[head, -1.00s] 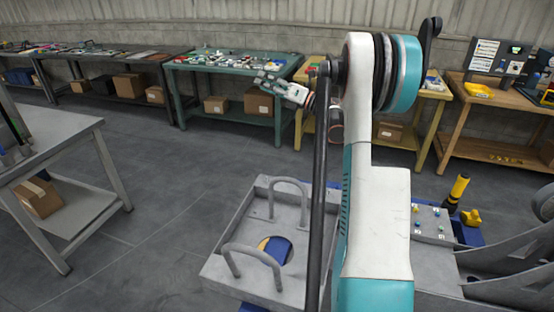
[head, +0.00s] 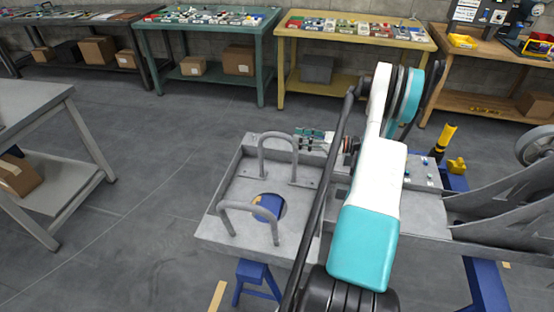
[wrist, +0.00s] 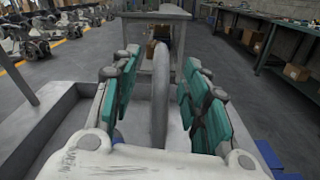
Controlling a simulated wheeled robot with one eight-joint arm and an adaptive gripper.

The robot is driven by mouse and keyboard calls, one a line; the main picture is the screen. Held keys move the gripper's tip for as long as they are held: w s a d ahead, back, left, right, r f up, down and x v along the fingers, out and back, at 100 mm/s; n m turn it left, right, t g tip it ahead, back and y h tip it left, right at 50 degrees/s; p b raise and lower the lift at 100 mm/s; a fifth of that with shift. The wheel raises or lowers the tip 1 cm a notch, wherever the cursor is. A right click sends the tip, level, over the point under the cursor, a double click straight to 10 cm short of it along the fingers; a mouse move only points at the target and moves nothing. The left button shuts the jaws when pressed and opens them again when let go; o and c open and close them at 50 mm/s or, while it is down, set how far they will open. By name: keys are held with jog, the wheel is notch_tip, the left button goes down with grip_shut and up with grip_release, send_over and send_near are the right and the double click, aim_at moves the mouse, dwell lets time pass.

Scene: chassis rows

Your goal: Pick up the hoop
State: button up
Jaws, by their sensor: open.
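A grey chassis tray (head: 228,232) holds two upright grey hoops: a far hoop (head: 277,137) and a near hoop (head: 247,207). Which one the task means I cannot tell. My gripper (head: 312,138) is just right of the far hoop in the head view, partly behind my arm. In the wrist view, my gripper (wrist: 160,100) is open, with teal pads left and right of a grey hoop (wrist: 160,92) seen edge-on. Gaps show on both sides of it, so the pads appear not to touch it.
Grey curved chassis parts (head: 500,205) and a yellow-black post (head: 446,140) are at right. A grey table (head: 60,140) stands left, with open floor between.

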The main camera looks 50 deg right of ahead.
aim_at(290, 137)
jog(key=x, duration=0.3)
jog(key=shift+w+a+b, duration=0.15)
jog(key=shift+w+b, duration=0.2)
jog(key=shift+w, duration=0.05)
jog(key=b+x, duration=0.2)
jog(key=x, duration=0.2)
jog(key=shift+w+a+f, duration=0.1)
jog(key=shift+w+f, duration=0.05)
jog(key=shift+w, duration=0.15)
jog(key=shift+w+a, duration=0.1)
jog(key=shift+w, duration=0.15)
grip_shut()
